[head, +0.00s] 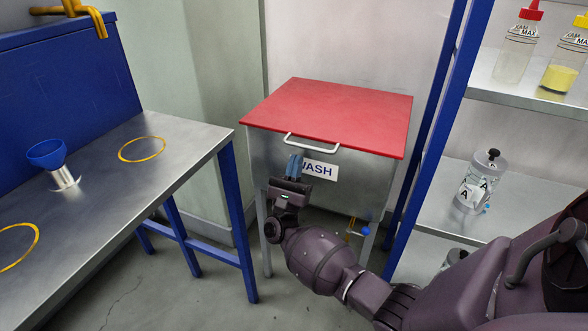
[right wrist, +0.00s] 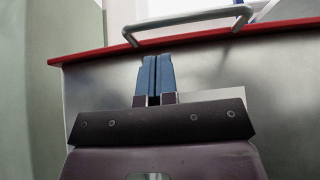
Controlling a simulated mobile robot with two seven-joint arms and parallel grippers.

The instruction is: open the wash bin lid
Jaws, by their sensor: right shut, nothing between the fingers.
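The wash bin (head: 345,174) is a grey metal box on legs with a "WASH" label (head: 320,170) on its front. Its red lid (head: 335,112) lies flat and closed on top. A pale bar handle (head: 311,143) sticks out at the lid's front edge; the handle also shows at the top of the right wrist view (right wrist: 190,18). My right gripper (head: 295,160) is shut and empty, its blue fingers pointing up in front of the bin, just below the handle's left end. In the right wrist view the fingertips (right wrist: 157,60) appear below the lid edge. My left gripper is not in view.
A steel bench (head: 110,170) with a blue funnel (head: 46,152) and yellow rings stands at the left. A blue-framed shelf (head: 500,215) with bottles stands close at the right. A small tap with a blue knob (head: 366,231) is low on the bin's front.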

